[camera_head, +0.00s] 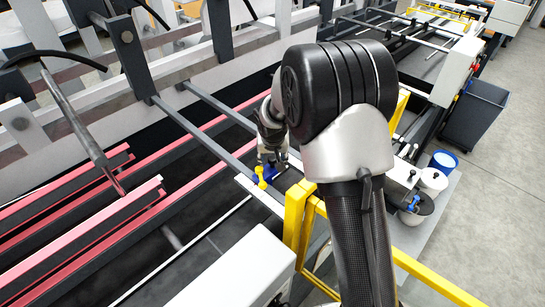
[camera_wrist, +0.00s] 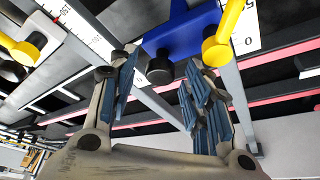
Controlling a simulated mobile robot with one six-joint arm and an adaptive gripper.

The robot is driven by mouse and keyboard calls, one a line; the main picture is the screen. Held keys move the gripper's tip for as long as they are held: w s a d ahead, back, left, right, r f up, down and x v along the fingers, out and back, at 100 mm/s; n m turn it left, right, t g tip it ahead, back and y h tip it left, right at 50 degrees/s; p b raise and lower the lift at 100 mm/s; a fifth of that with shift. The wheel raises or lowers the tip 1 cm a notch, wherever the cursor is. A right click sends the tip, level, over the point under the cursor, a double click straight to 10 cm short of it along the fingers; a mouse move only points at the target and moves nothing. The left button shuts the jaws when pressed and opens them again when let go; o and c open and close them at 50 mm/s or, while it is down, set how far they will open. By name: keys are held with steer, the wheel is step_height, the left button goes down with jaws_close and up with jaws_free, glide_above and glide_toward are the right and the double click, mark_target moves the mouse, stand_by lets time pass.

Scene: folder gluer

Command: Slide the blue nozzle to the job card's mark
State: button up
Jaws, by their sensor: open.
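The blue nozzle (camera_wrist: 182,32) is a blue block at the top of the wrist view, with a yellow knob (camera_wrist: 230,32) and a dark round piece (camera_wrist: 160,66) beneath. It sits beside a white scale (camera_wrist: 84,28) with printed marks. My gripper (camera_wrist: 162,80) is open; its two fingers appear on either side of the dark piece, and I cannot tell whether they touch it. In the head view my gripper (camera_head: 272,158) is just above a small blue part with a yellow knob (camera_head: 261,177), partly hidden by my arm. I cannot make out the job card.
A second yellow knob (camera_wrist: 24,50) is at the left of the wrist view. Yellow guard rails (camera_head: 294,215) stand close to my arm. Pink-edged rails (camera_head: 90,235) and grey crossbars (camera_head: 205,103) fill the left.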

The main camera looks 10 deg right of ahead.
steer(key=shift+c, duration=0.4)
jaws_close()
